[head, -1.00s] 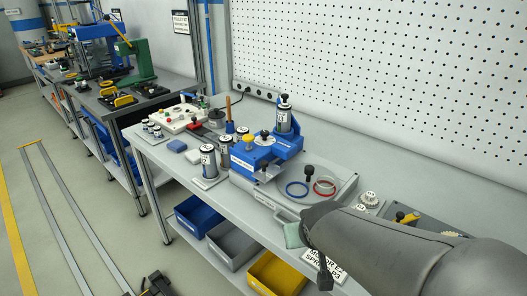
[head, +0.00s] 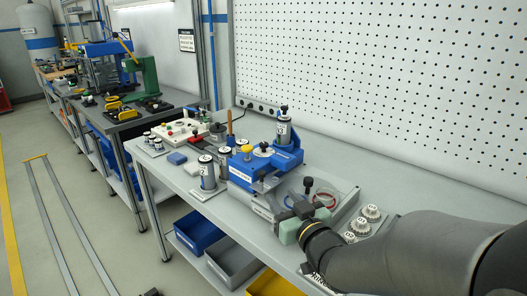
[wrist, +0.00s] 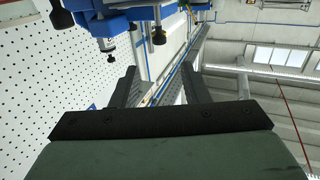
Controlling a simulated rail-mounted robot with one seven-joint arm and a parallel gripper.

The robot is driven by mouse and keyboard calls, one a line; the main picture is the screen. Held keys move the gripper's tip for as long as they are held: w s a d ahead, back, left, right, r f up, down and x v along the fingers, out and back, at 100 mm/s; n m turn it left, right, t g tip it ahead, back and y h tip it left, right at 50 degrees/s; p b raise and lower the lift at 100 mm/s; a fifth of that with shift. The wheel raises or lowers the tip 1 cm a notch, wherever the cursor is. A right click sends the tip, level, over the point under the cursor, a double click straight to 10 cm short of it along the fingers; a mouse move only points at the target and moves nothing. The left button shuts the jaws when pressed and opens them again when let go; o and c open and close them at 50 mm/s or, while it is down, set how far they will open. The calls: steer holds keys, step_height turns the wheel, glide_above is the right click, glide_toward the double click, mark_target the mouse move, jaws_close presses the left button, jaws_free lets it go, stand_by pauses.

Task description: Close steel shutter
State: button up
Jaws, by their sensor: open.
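The blue fixture (head: 250,170) stands on the grey bench with a flat grey metal part (head: 264,204) at its front. I cannot tell for sure which part is the steel shutter. A black knob (head: 308,183) stands just behind my gripper (head: 289,203), which is over the right end of the fixture and partly hides the tray there. In the wrist view my gripper (wrist: 158,80) has its two dark fingers apart with nothing between them. Blue parts of the fixture (wrist: 125,22) and a black knob (wrist: 158,36) show beyond the fingers, at the top. No contact is visible.
Labelled grey cylinders (head: 206,172) stand left of the fixture, and one (head: 284,130) sits on it. Toothed grey parts (head: 366,220) lie right of my gripper. A white control box (head: 180,133) is farther left. A pegboard wall (head: 380,90) closes the back.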

mark_target(263, 175)
steer(key=x, duration=1.4)
steer(key=shift+w+a, duration=0.15)
steer(key=shift+w, duration=0.1)
